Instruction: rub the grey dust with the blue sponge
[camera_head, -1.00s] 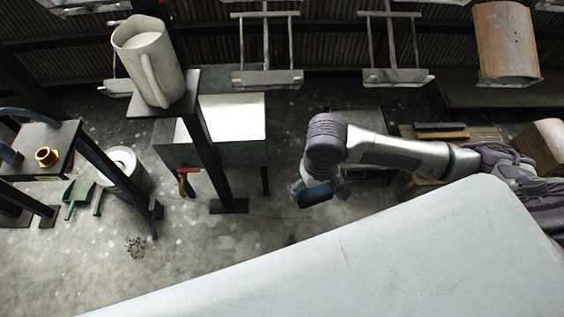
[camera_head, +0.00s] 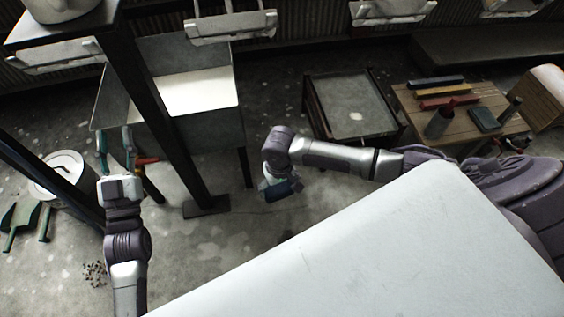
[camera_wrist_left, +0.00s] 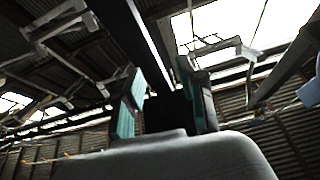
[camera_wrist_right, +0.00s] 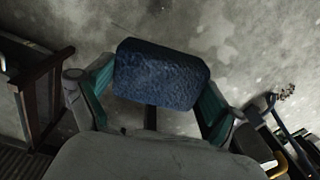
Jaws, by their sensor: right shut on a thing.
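The blue sponge (camera_wrist_right: 162,74) is held between the teal fingers of my right gripper (camera_wrist_right: 155,92), above the concrete floor. In the head view the sponge (camera_head: 281,190) hangs below my right wrist, left of a low grey-topped table (camera_head: 335,92). A pale grey patch (camera_head: 356,116) lies on that tabletop; it may be the grey dust, but I cannot tell for sure. My right gripper is apart from that table. My left gripper (camera_head: 115,146) points up at the left, its fingers apart and empty; the left wrist view shows nothing between them.
A dark post (camera_head: 160,120) and a metal bin (camera_head: 205,130) stand beside my left gripper. A wooden table (camera_head: 405,100) with coloured bars is at the right. Small dark debris (camera_head: 95,273) lies on the floor. Hangers (camera_head: 230,25) hang at the back. Open floor lies around the sponge.

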